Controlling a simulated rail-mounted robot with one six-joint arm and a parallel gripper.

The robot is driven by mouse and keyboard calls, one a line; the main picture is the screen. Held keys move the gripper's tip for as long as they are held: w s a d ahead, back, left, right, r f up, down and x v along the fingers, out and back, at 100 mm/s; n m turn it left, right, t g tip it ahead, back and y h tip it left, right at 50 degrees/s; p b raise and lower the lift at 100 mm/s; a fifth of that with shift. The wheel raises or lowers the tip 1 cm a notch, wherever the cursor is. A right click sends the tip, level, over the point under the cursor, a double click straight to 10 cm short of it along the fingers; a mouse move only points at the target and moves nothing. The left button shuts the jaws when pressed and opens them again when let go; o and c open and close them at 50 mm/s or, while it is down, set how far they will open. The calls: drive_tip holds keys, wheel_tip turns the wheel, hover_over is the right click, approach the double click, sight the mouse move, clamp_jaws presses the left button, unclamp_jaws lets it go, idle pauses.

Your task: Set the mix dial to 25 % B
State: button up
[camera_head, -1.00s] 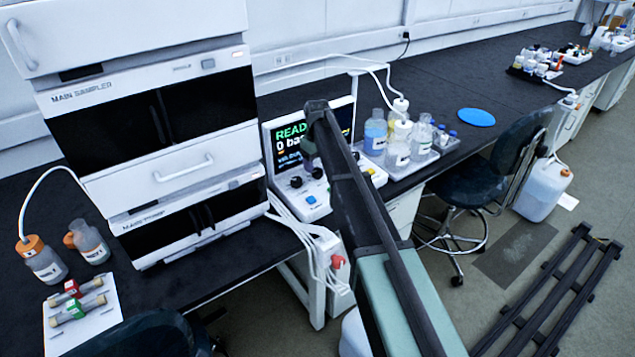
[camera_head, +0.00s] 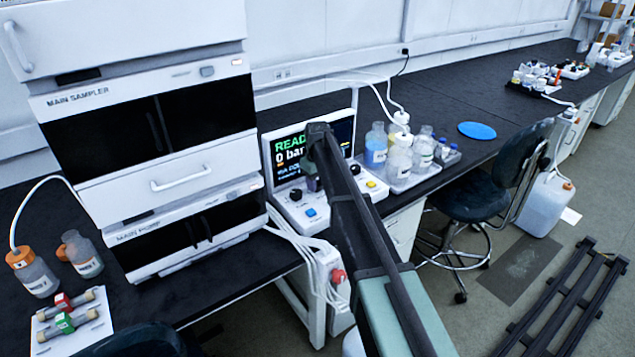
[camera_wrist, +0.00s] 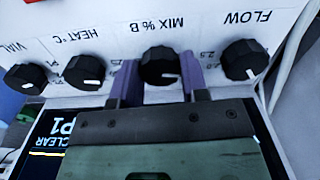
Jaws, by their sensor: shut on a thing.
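The mix dial (camera_wrist: 160,68) is a black ribbed knob under the label "MIX % B", which reads upside down in the wrist view. Its white pointer mark shows on the edge facing my gripper, slightly right of centre. My gripper (camera_wrist: 159,80) has its two purple fingers on either side of this dial, shut on it. The scale around the dial is mostly hidden by the fingers, so I cannot read its setting. In the head view my gripper (camera_head: 314,184) is at the control panel (camera_head: 318,218), and my arm hides the mix dial.
The flow dial (camera_wrist: 245,60) is close beside the right finger. The heat dial (camera_wrist: 84,72) and vial dial (camera_wrist: 26,78) are to the left. The panel's screen (camera_head: 287,155) reads "READY" and "0 bar", partly covered by my arm. Bottles stand in a tray (camera_head: 415,178) right of the panel.

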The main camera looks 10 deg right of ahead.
drive_tip(key=shift+m, duration=0.3)
drive_tip(key=m, duration=0.3)
drive_tip(key=shift+m, duration=2)
drive_tip(key=o, duration=0.9)
drive_tip(key=shift+o, duration=0.2)
drive_tip(key=shift+r, duration=0.1)
